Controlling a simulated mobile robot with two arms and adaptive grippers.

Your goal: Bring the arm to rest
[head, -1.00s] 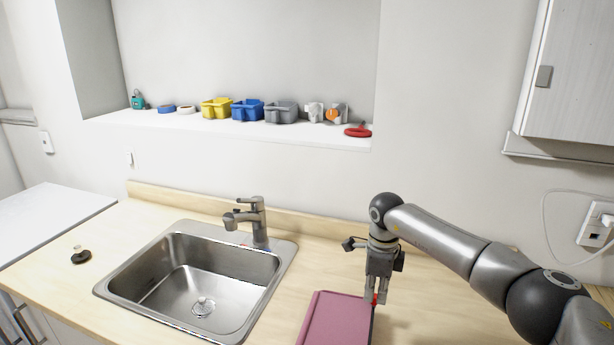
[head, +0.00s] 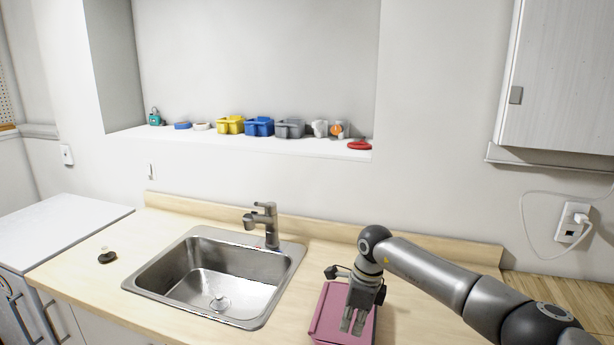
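My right arm comes in from the lower right over the wooden counter (head: 420,310). Its gripper (head: 353,326) points down in front of a maroon box-like object (head: 327,312) and covers part of it. The two fingers look a little apart, with nothing visible between them. I cannot tell whether the fingertips touch the maroon object. My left gripper is not in view.
A steel sink (head: 200,285) with a faucet (head: 265,225) lies left of the arm. A small black-based item (head: 107,257) stands further left. A wall shelf (head: 250,142) holds yellow (head: 230,125), blue (head: 259,127) and grey (head: 290,129) bins. A wall cabinet (head: 560,80) hangs right.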

